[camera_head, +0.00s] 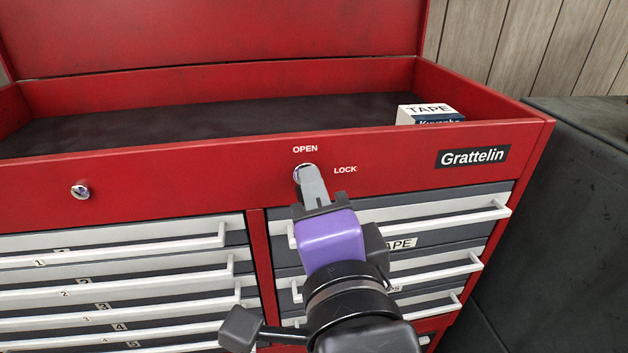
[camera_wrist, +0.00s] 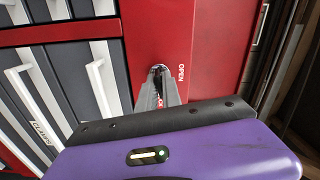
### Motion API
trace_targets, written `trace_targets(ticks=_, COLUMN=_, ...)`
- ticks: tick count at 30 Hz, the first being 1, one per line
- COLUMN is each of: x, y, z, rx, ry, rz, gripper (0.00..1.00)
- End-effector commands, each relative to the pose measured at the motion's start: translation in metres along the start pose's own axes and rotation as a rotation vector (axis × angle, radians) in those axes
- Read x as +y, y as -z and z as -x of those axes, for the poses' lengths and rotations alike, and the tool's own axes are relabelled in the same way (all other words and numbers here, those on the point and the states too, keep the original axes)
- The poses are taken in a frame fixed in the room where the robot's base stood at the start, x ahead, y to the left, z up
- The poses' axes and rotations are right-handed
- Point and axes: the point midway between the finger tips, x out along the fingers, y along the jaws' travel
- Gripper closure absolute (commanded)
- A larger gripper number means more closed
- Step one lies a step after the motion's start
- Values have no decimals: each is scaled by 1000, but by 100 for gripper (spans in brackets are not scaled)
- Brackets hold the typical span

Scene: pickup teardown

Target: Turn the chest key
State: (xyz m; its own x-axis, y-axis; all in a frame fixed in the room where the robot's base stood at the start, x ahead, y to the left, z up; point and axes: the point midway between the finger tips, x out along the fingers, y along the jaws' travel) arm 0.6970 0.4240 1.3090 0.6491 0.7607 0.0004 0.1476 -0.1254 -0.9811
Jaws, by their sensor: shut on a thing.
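The red tool chest (camera_head: 200,165) fills the head view, with its lid raised. Its round metal lock (camera_head: 297,173) sits in the front panel below the label OPEN (camera_head: 305,149) and left of the label LOCK (camera_head: 345,169). My gripper (camera_head: 307,178) reaches up to this lock from below, its fingers shut together at the lock face. In the wrist view the fingertips (camera_wrist: 158,82) meet at the lock (camera_wrist: 158,69). The chest key is almost wholly hidden between the fingers, so its angle cannot be told.
A white and blue TAPE box (camera_head: 428,114) stands inside the open top tray at the right. A second round lock (camera_head: 80,192) is at the left of the front panel. Drawers with protruding white handles (camera_head: 150,258) lie below. A dark cabinet (camera_head: 590,190) stands at the right.

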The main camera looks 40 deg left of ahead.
Motion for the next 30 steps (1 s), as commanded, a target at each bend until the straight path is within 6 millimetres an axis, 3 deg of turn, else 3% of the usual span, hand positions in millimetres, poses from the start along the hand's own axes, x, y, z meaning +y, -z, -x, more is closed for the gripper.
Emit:
trace_targets(ticks=12, x=1, y=0, z=0, rx=0, ry=-2, rz=-186, gripper=100)
trace_targets(ticks=29, x=2, y=0, z=0, rx=1, ry=-3, rz=-211, gripper=100)
trace_targets(ticks=30, x=2, y=0, z=0, rx=1, ry=-3, rz=-210, gripper=83)
